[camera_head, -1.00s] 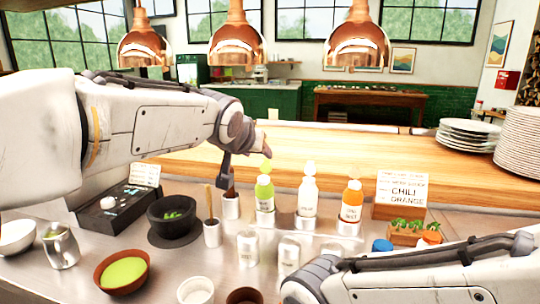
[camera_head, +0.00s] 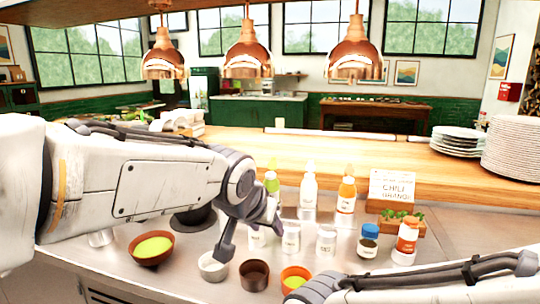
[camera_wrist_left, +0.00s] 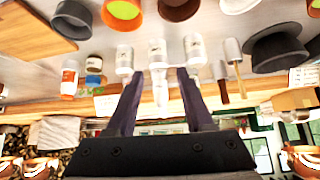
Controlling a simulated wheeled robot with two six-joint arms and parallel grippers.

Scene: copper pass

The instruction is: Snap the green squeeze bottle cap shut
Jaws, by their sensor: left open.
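The green squeeze bottle (camera_head: 272,184) stands upright on the steel counter in the head view, left of a white bottle (camera_head: 309,192) and an orange bottle (camera_head: 346,196). My left wrist and gripper hide its lower part. Its cap is too small to tell open from shut. My left gripper (camera_head: 249,230) is in front of the green bottle, pointing down over the small containers. In the left wrist view its two fingers (camera_wrist_left: 159,102) are apart, with a pale bottle visible beyond the gap. My right forearm crosses the lower right; its gripper is out of view.
Several white tins stand before the bottles, including one tin (camera_head: 291,238). A blue-lidded jar (camera_head: 369,241) and an orange-labelled bottle (camera_head: 406,240) stand right. A white cup (camera_head: 213,266), a brown cup (camera_head: 254,275) and a green-filled bowl (camera_head: 151,247) are near the front edge.

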